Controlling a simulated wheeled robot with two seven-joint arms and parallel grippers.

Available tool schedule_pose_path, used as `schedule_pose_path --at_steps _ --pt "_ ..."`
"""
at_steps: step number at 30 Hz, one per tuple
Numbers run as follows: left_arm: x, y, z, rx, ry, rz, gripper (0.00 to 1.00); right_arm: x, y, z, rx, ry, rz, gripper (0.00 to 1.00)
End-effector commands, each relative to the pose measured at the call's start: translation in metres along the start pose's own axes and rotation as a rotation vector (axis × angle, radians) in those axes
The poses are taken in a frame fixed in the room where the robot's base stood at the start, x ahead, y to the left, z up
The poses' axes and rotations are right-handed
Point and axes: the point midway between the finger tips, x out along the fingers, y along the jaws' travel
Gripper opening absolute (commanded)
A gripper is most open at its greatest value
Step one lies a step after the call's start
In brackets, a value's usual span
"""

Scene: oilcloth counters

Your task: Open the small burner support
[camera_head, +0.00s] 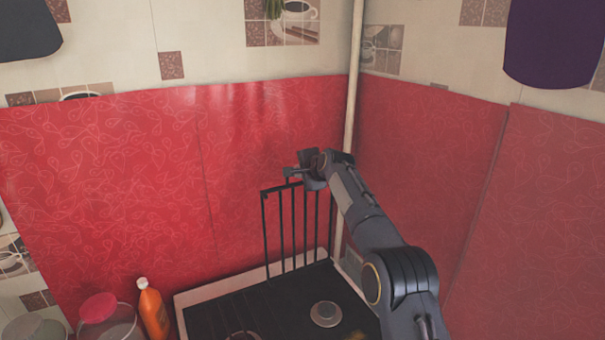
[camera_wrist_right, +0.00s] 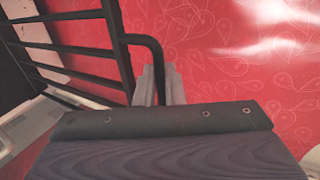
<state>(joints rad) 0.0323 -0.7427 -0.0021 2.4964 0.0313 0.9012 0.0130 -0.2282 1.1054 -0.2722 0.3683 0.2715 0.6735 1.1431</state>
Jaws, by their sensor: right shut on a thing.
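The small burner support (camera_head: 284,235) is a black barred grate. It stands raised, close to upright, at the back of the stove in the head view. Its bars also show at upper left in the right wrist view (camera_wrist_right: 75,51). My right gripper (camera_head: 297,176) is at the grate's top edge and is shut on it. In the right wrist view the fingers (camera_wrist_right: 160,85) meet the bent corner of the frame, and the wrist body hides part of the hold. My left gripper is not in view.
The stove's dark top (camera_head: 255,306) has a round burner (camera_head: 325,314). An orange bottle (camera_head: 153,309) and a pink-lidded jar (camera_head: 112,318) stand left of it. Red walls meet in a corner behind the grate, with a pale vertical pipe (camera_head: 354,85) there.

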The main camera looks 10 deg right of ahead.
Motion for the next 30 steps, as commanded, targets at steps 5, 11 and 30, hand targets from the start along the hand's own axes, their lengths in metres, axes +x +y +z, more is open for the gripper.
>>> schedule_pose_path --at_steps 5,11,30 --pt "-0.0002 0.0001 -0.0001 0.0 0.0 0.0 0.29 0.0031 0.0017 0.0 -0.004 0.0 0.005 0.0" --pt "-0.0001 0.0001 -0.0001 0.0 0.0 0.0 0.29 0.0033 0.0021 -0.0001 -0.003 0.0 0.006 0.0" --pt "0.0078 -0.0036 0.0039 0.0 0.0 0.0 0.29 -0.0042 0.0018 -0.0002 -0.001 0.0 0.001 0.24"
